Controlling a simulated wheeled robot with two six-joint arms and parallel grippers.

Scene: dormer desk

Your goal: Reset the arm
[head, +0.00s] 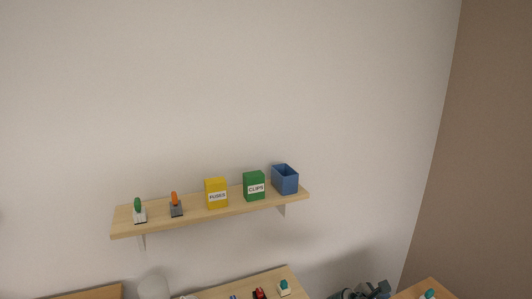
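The task names an arm and no other object. At the bottom edge of the head view, right of the middle, a dark grey jointed shape (366,291) shows in part, in the gap between two wooden surfaces. It may be part of my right arm and gripper; no fingers or held thing can be made out. My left gripper is not in view.
A wall shelf (240,206) holds a green-topped item (138,210), an orange-topped item (175,204), a yellow FUSES box (216,194), a green CLIPS box (254,186) and an open blue bin (285,180). Small items stand on the desk (230,289) below. Bare wall surrounds the shelf.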

